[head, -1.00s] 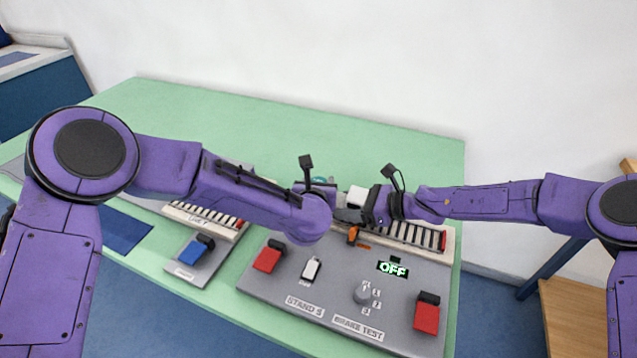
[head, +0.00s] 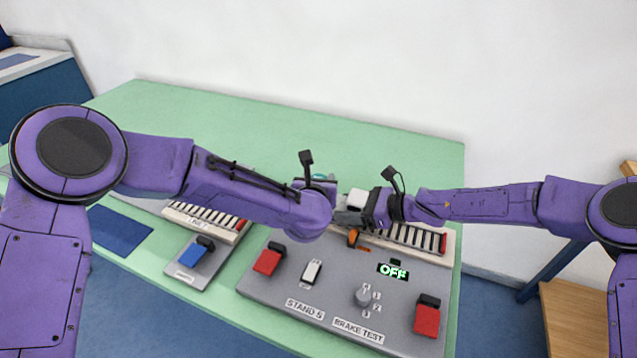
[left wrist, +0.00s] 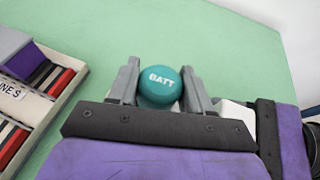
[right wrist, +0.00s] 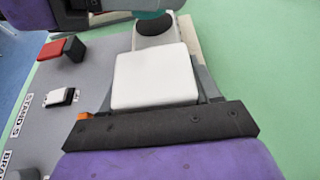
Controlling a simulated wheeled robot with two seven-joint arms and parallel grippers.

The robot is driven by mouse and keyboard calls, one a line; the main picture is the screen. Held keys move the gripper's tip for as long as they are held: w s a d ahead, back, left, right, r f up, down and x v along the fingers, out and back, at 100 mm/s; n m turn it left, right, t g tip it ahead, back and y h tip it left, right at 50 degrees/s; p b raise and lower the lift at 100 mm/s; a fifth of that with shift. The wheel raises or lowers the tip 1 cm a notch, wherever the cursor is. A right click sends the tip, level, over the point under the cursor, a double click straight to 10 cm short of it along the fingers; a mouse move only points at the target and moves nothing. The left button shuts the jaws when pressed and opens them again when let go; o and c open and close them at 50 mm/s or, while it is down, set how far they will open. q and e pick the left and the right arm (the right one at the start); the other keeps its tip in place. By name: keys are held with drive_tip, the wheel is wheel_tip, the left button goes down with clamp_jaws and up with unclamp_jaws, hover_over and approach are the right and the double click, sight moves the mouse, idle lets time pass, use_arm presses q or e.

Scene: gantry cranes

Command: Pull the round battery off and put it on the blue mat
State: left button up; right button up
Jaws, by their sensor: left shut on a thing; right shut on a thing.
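The round battery is a teal ball marked BATT (left wrist: 158,90). In the left wrist view it sits between the two fingers of my left gripper (left wrist: 160,68), which is shut on it. In the head view only a bit of teal shows behind my left wrist. My right gripper (right wrist: 155,88) is shut on a grey unit with a white block (right wrist: 155,77) on top; the block also shows in the head view (head: 357,198). A dark round socket (right wrist: 155,25) shows on the unit, with teal at its far edge. The blue mat (head: 120,231) lies flat at the table's left.
A grey panel (head: 330,318) with red switches, a knob and an OFF display fills the front right. A small panel with a blue switch (head: 194,255) stands between it and the mat. Keyed rails (head: 415,237) lie behind. The green table behind is clear.

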sight(319, 177)
use_arm(q)
drive_tip(key=shift+r, duration=0.3)
drive_tip(key=shift+r, duration=1.95)
use_arm(e)
drive_tip(key=o, duration=1.6)
drive_tip(key=shift+d, duration=0.1)
